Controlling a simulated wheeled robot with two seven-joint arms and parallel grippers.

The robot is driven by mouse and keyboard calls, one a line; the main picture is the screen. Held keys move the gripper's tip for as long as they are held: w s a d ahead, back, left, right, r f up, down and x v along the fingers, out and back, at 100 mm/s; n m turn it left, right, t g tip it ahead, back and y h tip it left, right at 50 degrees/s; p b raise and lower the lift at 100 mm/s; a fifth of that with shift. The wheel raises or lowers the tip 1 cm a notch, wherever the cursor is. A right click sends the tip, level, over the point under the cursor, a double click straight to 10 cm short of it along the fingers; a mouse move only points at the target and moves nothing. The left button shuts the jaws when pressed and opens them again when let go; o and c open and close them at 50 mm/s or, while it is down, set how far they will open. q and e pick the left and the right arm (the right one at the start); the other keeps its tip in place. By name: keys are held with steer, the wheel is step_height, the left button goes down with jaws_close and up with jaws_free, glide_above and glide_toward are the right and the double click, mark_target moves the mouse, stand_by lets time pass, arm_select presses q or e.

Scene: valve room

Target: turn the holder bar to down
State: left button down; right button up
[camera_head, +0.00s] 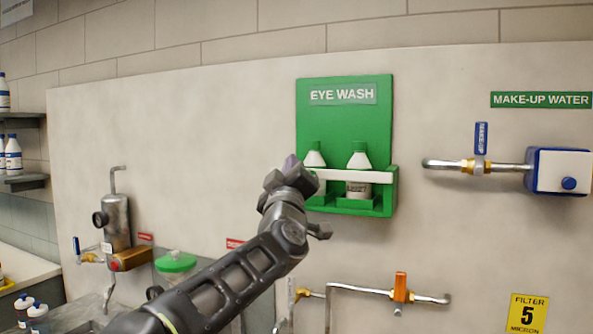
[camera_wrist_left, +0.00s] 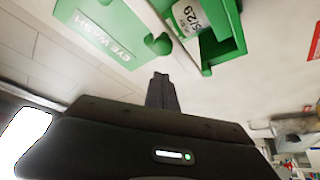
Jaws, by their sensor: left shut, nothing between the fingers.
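The green eye wash station (camera_head: 344,120) hangs on the wall in the head view. Its white holder bar (camera_head: 352,176) lies level across the front of two white bottles with green caps; the right bottle (camera_head: 358,158) shows best. My left gripper (camera_head: 289,166) is at the bar's left end and hides part of it; I cannot tell whether they touch. In the left wrist view, the gripper's fingers (camera_wrist_left: 161,88) are shut and empty, pointing toward the green station (camera_wrist_left: 115,28). My right gripper is not in view.
To the right are the make-up water pipe (camera_head: 500,167) and a blue-and-white box (camera_head: 560,171). An orange-handled pipe valve (camera_head: 401,291) is below the station. A metal fixture (camera_head: 116,220) and a green-lidded container (camera_head: 175,263) stand at left.

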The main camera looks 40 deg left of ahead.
arm_select(q)
steer(key=r+b+v, duration=0.1)
steer(key=b+v, duration=0.2)
steer(key=v, duration=0.6)
steer(key=shift+s, duration=0.65)
steer(key=shift+d+f, duration=0.1)
